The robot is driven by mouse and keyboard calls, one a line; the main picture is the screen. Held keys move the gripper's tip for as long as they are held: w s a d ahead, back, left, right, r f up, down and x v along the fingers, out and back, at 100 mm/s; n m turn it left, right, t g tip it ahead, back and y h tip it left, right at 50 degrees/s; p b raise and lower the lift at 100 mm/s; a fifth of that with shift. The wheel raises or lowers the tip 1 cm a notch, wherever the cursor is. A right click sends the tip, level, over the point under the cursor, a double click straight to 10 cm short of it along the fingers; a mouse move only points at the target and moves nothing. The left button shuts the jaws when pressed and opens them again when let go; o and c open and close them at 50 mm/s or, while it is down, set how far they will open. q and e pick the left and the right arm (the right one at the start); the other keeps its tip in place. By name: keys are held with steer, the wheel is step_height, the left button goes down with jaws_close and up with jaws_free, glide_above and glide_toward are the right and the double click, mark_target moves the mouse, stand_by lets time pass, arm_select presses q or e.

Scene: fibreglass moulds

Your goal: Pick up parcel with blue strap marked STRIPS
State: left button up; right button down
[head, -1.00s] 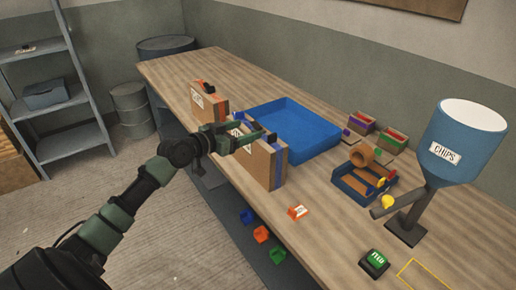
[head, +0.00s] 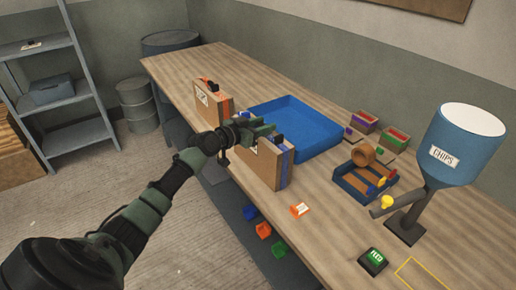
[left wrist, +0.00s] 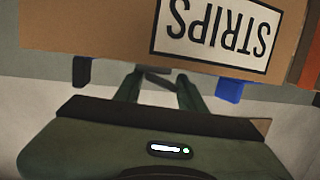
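The parcel with the blue strap (head: 260,166) stands upright on the near edge of the bench. Its white STRIPS label (left wrist: 216,30) shows upside down and large in the left wrist view. My left gripper (head: 270,133) is at the top of this parcel, its fingers pointing across it. In the left wrist view the two fingers (left wrist: 157,88) are apart at the parcel's top edge, with a dark bar between them. Whether they touch it cannot be told. My right gripper is not in view.
A parcel with an orange strap (head: 206,106) stands close by on the left. A blue tray (head: 322,143) lies just behind. To the right are a small orange labelled block (head: 299,209), a dark blue box (head: 352,186), a CHIPS hopper (head: 455,150) and a green FEED button (head: 374,259).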

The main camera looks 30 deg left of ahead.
arm_select(q)
jaws_close()
steer(key=shift+w+r, duration=0.1)
